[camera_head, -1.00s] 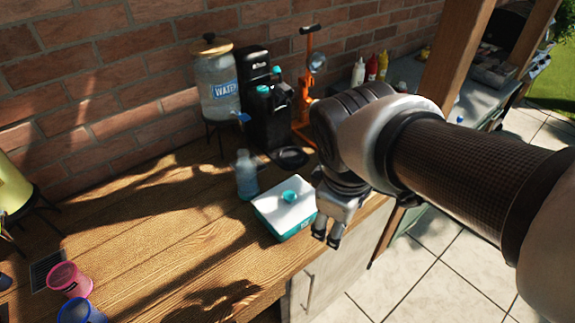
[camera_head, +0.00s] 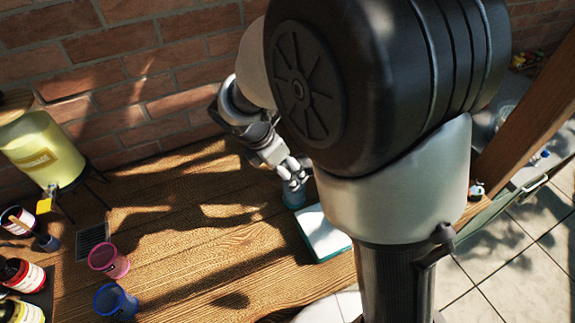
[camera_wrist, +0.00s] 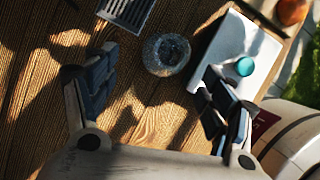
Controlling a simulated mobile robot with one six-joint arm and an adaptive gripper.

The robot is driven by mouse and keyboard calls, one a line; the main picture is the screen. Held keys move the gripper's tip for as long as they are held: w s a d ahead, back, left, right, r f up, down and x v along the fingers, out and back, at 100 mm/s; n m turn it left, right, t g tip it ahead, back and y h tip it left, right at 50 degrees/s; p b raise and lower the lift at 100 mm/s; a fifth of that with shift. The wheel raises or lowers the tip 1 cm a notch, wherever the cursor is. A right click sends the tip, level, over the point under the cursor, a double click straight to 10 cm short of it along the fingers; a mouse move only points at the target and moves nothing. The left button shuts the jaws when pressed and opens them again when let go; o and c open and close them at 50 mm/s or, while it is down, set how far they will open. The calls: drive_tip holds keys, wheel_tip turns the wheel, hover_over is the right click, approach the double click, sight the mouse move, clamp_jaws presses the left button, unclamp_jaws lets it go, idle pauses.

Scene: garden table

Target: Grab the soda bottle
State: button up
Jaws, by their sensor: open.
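The cooler box with its teal knob (camera_wrist: 245,67) is close to my right finger in the wrist view. A dark grate (camera_wrist: 127,10) lies farther off. Pink (camera_head: 109,261) and blue (camera_head: 115,302) cups and a yellow dispenser (camera_head: 42,150) stand left. The table's middle is clear.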

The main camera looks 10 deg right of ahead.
drive_tip(key=b+x, duration=0.1)
drive_tip(key=x, duration=0.3)
drive_tip(key=b+x, duration=0.1)
drive_tip(key=x, duration=0.2)
drive_tip(key=b+x, duration=0.1)
drive_tip(key=x, duration=0.1)
drive_tip(key=shift+s+d+b, duration=0.2)
drive_tip(key=shift+d+b, duration=0.05)
drive_tip(key=shift+b, duration=0.05)
drive_tip(key=shift+r, duration=0.1)
drive_tip(key=c, duration=1.5)
drive_tip(key=shift+r, duration=0.15)
wheel_tip(320, 180, up, 20)
drive_tip(key=p, duration=0.7)
